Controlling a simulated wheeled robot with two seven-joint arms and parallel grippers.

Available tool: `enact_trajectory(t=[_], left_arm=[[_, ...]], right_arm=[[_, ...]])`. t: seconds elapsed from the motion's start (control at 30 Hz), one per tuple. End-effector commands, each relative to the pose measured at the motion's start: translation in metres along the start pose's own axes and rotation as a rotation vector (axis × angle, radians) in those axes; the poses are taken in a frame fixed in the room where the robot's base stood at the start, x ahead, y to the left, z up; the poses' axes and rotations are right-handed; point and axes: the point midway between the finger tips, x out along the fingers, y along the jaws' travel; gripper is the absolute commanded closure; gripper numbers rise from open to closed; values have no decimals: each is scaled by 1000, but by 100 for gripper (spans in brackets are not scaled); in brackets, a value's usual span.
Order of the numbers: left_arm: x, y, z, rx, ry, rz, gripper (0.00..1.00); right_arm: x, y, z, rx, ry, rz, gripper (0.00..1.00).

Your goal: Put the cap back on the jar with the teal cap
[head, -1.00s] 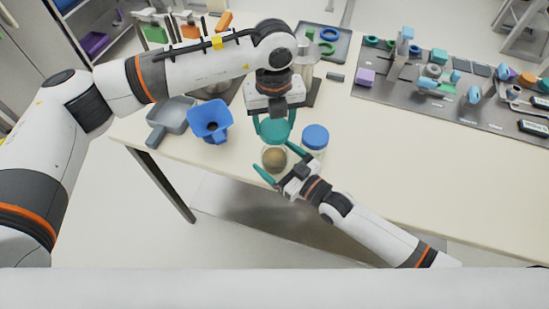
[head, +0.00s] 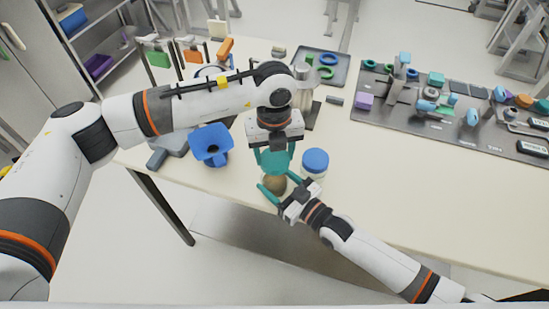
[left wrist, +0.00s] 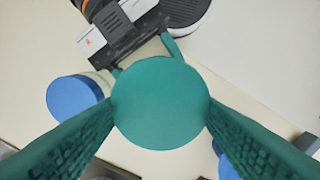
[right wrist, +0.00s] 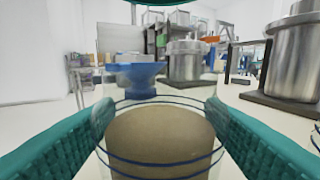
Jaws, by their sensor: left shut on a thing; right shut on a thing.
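The teal cap (head: 276,160) is held flat between the fingers of my left gripper (head: 274,157). It fills the middle of the left wrist view (left wrist: 160,103) and hides the jar below it. The clear jar with brown contents (head: 275,184) stands upright at the table's front edge, directly under the cap. My right gripper (head: 279,186) is shut on the jar's sides from the front. The right wrist view shows the jar (right wrist: 160,140) between both fingers, with the cap's teal edge (right wrist: 160,2) at the top.
A blue-capped jar (head: 315,162) stands close right of the held jar. A blue funnel (head: 211,146) and a grey scoop-like tray (head: 172,141) lie to the left. Metal canisters stand behind my left gripper. The table's right front is clear.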

Motion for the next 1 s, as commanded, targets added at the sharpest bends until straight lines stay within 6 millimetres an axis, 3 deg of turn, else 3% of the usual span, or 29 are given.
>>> enact_trajectory(t=[0.2,0.67,1.0], left_arm=[[25,0,0,0,0,2,62],[25,0,0,0,1,3,62],[41,0,0,1,0,2,62]], right_arm=[[0,0,0,0,0,0,77],[0,0,0,0,0,0,77],[0,0,0,0,0,0,77]])
